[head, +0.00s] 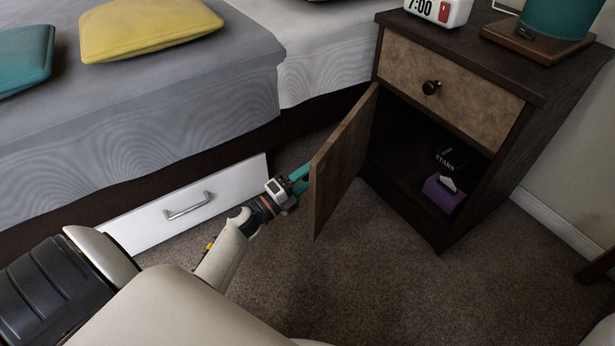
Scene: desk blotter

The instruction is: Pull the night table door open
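The night table (520,115) stands at the right, dark wood with a tan drawer front and a round dark knob (431,87). Its lower door (342,165) stands wide open, swung out to the left. Inside the open compartment are a purple tissue box (443,193) and a dark item with pale lettering (451,158). My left gripper (300,178) is at the left side of the door, near its free edge. Its teal fingers reach behind the door, so their tips, and any handle there, are hidden. My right gripper is not in view.
A bed with grey bedding (150,90) and a white under-bed drawer (185,208) lies to the left, close to my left arm. A clock (438,10) and a teal lamp base (557,18) stand on the night table. Carpet (400,290) in front is clear.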

